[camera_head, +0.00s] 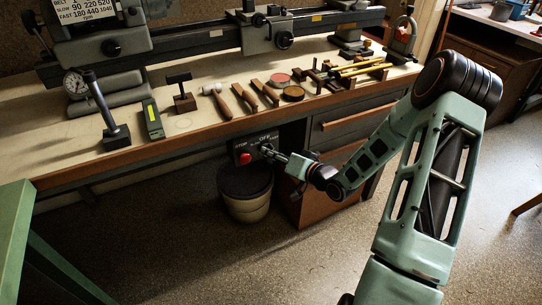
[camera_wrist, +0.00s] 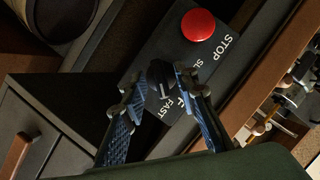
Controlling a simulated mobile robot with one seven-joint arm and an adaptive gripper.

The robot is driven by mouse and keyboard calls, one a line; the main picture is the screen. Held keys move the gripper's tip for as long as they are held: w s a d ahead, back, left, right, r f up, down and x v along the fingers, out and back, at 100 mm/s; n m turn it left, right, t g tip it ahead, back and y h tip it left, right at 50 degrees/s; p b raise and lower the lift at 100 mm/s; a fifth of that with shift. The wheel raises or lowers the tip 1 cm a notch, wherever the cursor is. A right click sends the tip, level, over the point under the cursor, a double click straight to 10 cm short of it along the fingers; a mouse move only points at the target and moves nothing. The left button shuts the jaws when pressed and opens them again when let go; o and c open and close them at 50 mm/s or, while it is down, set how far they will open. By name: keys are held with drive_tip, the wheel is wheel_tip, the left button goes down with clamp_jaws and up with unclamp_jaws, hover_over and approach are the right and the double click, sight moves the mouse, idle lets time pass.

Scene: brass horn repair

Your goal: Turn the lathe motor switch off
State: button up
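The lathe motor switch is a dark box with a label plate under the bench's front edge; it shows in the head view (camera_head: 242,153) and, tilted, in the wrist view (camera_wrist: 205,60). Its round red stop button (camera_wrist: 198,25) is beside the word STOP. The black rotary knob (camera_wrist: 160,73) bears a pale pointer line, on the side toward the word FAST. SLOW is partly readable; OFF reads in the head view. My gripper (camera_wrist: 161,83) has one fingertip on either side of the knob, very close to it. I cannot tell whether they touch. In the head view my gripper (camera_head: 269,150) reaches the box from the right.
A drawer cabinet (camera_head: 350,130) is to the right under the bench. Hammers, tins and files lie along the bench top (camera_head: 200,124) above. Open floor lies in front.

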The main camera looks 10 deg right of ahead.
drive_tip(key=shift+w+a+f, duration=0.15)
drive_tip(key=shift+w+a, duration=0.05)
drive_tip(key=shift+w, duration=0.15)
drive_tip(key=shift+c, duration=0.5)
clamp_jaws()
drive_tip(key=n+h+b, duration=0.1)
drive_tip(key=n+b, duration=0.1)
drive_tip(key=b, duration=0.1)
drive_tip(key=n+h+b, duration=0.2)
drive_tip(key=n+b, duration=0.1)
drive_tip(key=b, duration=0.1)
drive_tip(key=shift+s+a+t+h, duration=0.1)
drive_tip(key=shift+a+t+h, duration=0.1)
drive_tip(key=shift+t+h, duration=0.1)
idle(0.3)
